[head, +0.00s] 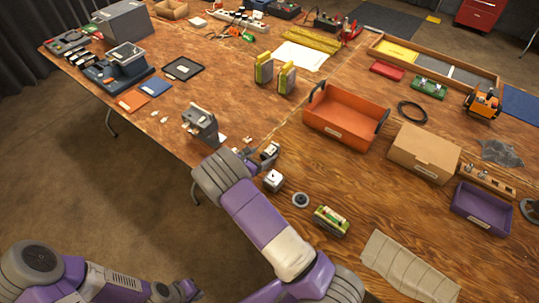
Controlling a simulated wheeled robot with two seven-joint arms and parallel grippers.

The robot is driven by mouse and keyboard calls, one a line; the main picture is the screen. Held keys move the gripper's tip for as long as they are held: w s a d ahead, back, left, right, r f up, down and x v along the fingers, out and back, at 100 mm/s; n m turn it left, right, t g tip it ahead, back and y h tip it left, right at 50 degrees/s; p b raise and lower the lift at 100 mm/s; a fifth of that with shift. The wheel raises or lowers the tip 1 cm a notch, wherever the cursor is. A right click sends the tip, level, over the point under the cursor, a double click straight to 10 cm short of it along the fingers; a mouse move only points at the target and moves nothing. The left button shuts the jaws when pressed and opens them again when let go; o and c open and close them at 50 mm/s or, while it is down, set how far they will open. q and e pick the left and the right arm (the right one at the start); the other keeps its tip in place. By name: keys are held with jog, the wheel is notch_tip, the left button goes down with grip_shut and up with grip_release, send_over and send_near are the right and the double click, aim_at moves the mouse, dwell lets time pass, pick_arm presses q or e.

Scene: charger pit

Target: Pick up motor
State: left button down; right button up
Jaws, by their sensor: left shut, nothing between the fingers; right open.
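A small pale block with a dark spot on top (273,180), which looks like the motor, stands upright on the wooden table near its front edge. My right arm reaches over the table from the bottom. Its gripper (262,157) is open, low over the table just behind the block and apart from it. The arm's wrist hides some of the table there. My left gripper (189,291) is shut and empty, low at the bottom edge of the view, off the table over the floor.
A grey device (201,124) stands left of my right wrist. A dark ring (301,200), a green-topped part (331,220) and a grey cloth (408,268) lie to the right. An orange bin (345,118), a cardboard box (423,153) and a purple bin (481,207) stand beyond.

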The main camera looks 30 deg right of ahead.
aim_at(266, 153)
jog(key=b+x, duration=0.1)
jog(key=x, duration=0.6)
jog(key=shift+r, duration=0.25)
jog(key=c, duration=1.4)
